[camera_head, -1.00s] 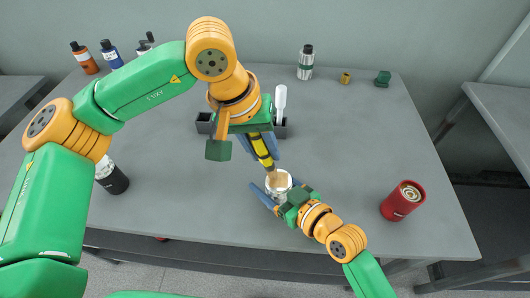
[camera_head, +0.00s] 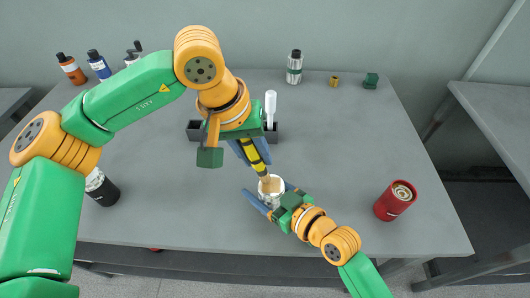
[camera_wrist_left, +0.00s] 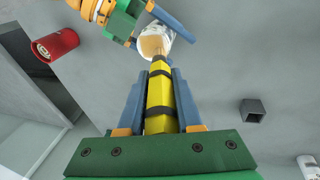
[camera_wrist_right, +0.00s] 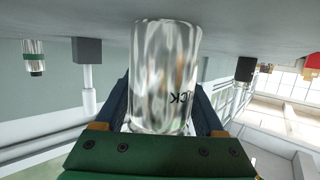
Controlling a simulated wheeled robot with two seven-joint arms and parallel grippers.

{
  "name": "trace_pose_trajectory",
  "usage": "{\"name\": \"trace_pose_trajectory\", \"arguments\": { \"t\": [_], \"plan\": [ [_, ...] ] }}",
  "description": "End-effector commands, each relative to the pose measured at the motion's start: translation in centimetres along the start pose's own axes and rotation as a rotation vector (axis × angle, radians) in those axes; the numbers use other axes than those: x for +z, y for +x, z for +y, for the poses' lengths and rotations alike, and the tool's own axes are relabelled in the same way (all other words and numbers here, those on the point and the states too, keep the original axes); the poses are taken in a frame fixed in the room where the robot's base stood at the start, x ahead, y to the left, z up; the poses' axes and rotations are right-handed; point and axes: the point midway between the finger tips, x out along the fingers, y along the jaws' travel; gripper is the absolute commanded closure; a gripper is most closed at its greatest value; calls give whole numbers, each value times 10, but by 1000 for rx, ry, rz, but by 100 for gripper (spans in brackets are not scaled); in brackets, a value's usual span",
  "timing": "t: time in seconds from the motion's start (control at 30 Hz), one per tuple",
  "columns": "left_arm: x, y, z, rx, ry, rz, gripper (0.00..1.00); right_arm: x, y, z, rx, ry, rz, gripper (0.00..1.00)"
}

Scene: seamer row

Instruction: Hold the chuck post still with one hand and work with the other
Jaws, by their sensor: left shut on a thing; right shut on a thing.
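The chuck post (camera_head: 272,197) is a shiny silver-white cylinder with a tan top, standing upright near the front middle of the table. My right gripper (camera_head: 267,191) is shut around its side, and dark lettering shows on the post in the right wrist view (camera_wrist_right: 165,80). My left gripper (camera_head: 253,152) is shut on a yellow tool with black bands (camera_head: 256,160), held tilted above the post. The tool's narrow tip points down at the tan top. In the left wrist view the tool (camera_wrist_left: 160,97) overlaps the post (camera_wrist_left: 157,40), and I cannot tell whether they touch.
A red can (camera_head: 395,200) stands at right and a black bottle (camera_head: 103,190) at left. Bottles, a brass piece (camera_head: 334,81) and a green block (camera_head: 371,80) line the back. The right middle is clear.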

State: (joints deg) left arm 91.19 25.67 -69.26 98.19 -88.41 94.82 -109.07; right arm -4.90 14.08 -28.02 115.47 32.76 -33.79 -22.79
Motion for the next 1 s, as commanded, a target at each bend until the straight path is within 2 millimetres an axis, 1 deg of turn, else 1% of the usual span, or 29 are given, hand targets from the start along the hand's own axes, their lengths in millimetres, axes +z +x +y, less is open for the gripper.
{"name": "trace_pose_trajectory", "arguments": {
  "t": [0.07,0.23,0.53,1.0],
  "plan": [
    [0,0,0,0,1,0,100,0,0,0,1,0,1,92],
    [0,4,13,0,4,-1,100,0,0,0,0,0,0,92],
    [-1,7,30,1,2,1,100,0,0,0,0,0,0,92],
    [0,0,-1,0,-1,0,100,0,0,0,1,0,1,92]
  ]
}}
